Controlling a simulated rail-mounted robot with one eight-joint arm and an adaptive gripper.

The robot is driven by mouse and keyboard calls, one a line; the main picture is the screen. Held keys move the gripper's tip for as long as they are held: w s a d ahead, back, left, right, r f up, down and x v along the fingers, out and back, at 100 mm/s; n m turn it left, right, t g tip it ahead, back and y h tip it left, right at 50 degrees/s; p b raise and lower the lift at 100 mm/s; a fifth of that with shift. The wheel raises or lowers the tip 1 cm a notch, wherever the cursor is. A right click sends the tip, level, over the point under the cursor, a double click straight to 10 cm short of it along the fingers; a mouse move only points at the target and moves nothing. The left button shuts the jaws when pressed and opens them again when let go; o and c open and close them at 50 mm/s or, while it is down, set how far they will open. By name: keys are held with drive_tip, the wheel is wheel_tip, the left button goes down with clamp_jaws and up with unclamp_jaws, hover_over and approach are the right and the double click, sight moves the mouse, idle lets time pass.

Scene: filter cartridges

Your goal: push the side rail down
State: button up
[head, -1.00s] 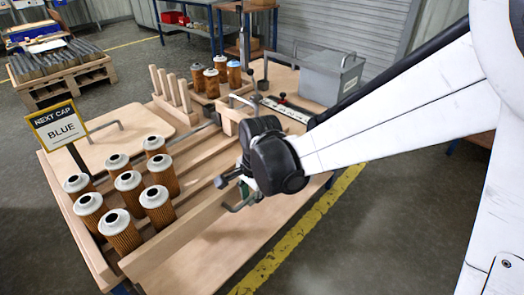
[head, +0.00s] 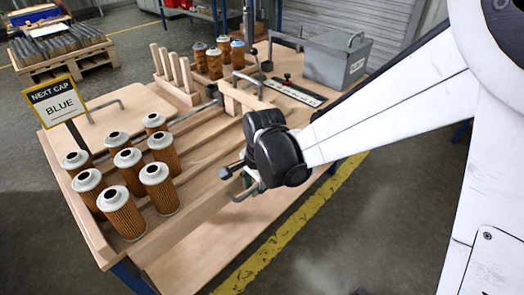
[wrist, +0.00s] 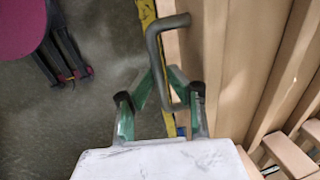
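The side rail (head: 186,226) is a long pale wooden board along the near right side of the table. A bent grey metal handle (head: 243,194) shows beside it, partly hidden by my gripper (head: 247,180). In the wrist view, the handle (wrist: 165,62) is a U-shaped bar fixed to the wood at the right. There my gripper (wrist: 160,95) has its green, dark-tipped fingers spread apart, with the handle's lower end in front of the gap between them. Contact with the handle cannot be told.
Several orange filter cartridges (head: 120,214) with pale caps stand in the tray at the left. A sign (head: 55,105) reads "NEXT CAP BLUE". More cartridges (head: 214,64), wooden posts (head: 175,70) and a grey box (head: 338,60) are at the back.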

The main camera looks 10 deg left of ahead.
drive_tip(key=shift+o, duration=1.2)
drive_tip(key=shift+r, duration=0.15)
wheel_tip(320, 180, up, 12)
drive_tip(key=s+d, duration=0.1)
drive_tip(key=shift+s+d+f, duration=0.15)
drive_tip(key=shift+d+f, duration=0.05)
drive_tip(key=shift+d, duration=0.2)
drive_tip(key=s+d+r+n+t+p, duration=0.2)
drive_tip(key=s+d+r+p, duration=0.1)
drive_tip(key=d, duration=0.6)
drive_tip(key=s+d+r+n+t+h+p, duration=0.1)
drive_tip(key=s+d+r, duration=0.4)
drive_tip(key=d, duration=0.5)
drive_tip(key=s+d+r+n+t+p, duration=0.3)
drive_tip(key=s+d+r+n+p, duration=0.1)
drive_tip(key=d, duration=0.5)
wheel_tip(320, 180, up, 2)
drive_tip(key=shift+d+r+h+p, duration=0.1)
drive_tip(key=shift+d+h+p, duration=0.2)
drive_tip(key=shift+h+p, duration=0.15)
